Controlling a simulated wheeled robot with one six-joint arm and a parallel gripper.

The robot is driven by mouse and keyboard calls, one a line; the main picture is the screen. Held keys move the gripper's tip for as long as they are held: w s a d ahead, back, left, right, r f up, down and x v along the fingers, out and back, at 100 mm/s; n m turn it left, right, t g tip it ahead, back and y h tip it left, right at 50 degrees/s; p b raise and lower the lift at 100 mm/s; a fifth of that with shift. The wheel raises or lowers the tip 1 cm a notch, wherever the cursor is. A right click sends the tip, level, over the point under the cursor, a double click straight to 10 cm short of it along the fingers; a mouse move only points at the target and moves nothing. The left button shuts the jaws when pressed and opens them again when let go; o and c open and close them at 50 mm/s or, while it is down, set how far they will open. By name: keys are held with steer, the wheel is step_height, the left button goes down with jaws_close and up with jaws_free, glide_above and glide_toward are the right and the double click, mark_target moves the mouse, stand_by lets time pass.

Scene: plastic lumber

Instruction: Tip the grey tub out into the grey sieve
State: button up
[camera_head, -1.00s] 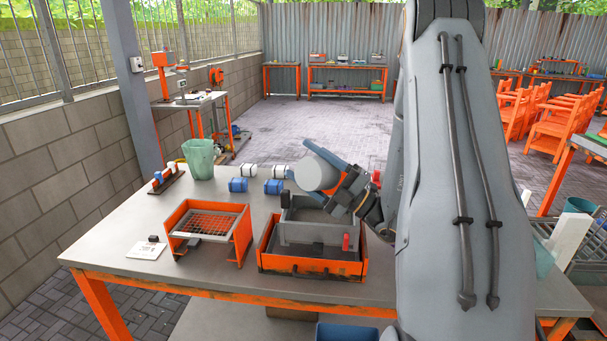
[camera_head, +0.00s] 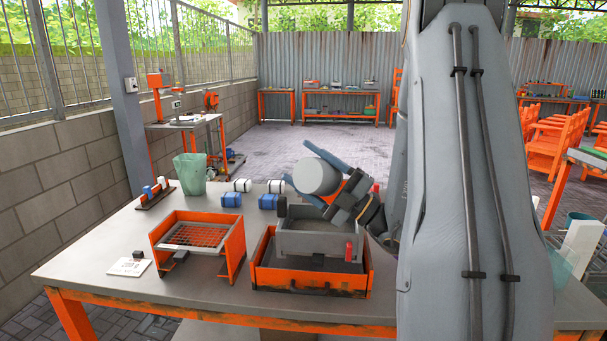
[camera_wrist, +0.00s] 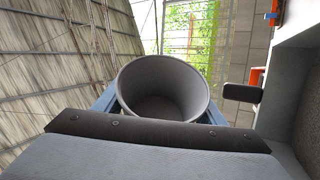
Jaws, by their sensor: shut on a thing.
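The grey tub (camera_head: 316,176) is held between the blue fingers of my gripper (camera_head: 319,171), tilted well over above the grey sieve. The grey sieve (camera_head: 305,245) is a grey box with a black knob and a red part, standing in an orange tray. In the wrist view the tub (camera_wrist: 163,85) shows its round mouth and grey inner wall; I see no loose contents in it. The sieve's wall (camera_wrist: 292,75) and black knob are at the right there. The sieve's floor is mostly hidden.
The orange tray (camera_head: 310,284) is on the grey table (camera_head: 200,292). An orange stand with a mesh (camera_head: 200,237) is to its left. A white card (camera_head: 129,267) lies at the left.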

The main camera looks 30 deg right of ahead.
steer(key=shift+r, duration=0.1)
stand_by(0.4)
steer(key=n+g+p, duration=0.1)
steer(key=r+n+p, duration=0.1)
steer(key=p, duration=0.1)
steer(key=shift+a+r+g+y+p, duration=0.15)
steer(key=shift+r+g+y+p, duration=0.15)
steer(key=shift+g+y, duration=0.1)
steer(key=n+p, duration=0.1)
steer(key=r+n+g+p, duration=0.1)
steer(key=p, duration=0.1)
steer(key=n+g+p, duration=0.1)
steer(key=n, duration=0.1)
steer(key=shift+a+r+y+p, duration=0.2)
steer(key=shift+r+y+p, duration=0.1)
steer(key=shift+r+p, duration=0.1)
steer(key=n+p, duration=0.1)
steer(key=n+g+p, duration=0.1)
steer(key=p, duration=0.1)
steer(key=shift+s+a+r, duration=0.1)
steer(key=shift+s+r, duration=0.05)
steer(key=shift+r, duration=0.2)
steer(key=n+p, duration=0.1)
steer(key=n+g+p, duration=0.1)
steer(key=n+p, duration=0.1)
steer(key=shift+s+r+n+g, duration=0.1)
steer(key=shift+r+n+g, duration=0.2)
steer(key=shift+g, duration=0.1)
steer(key=shift+n, duration=0.3)
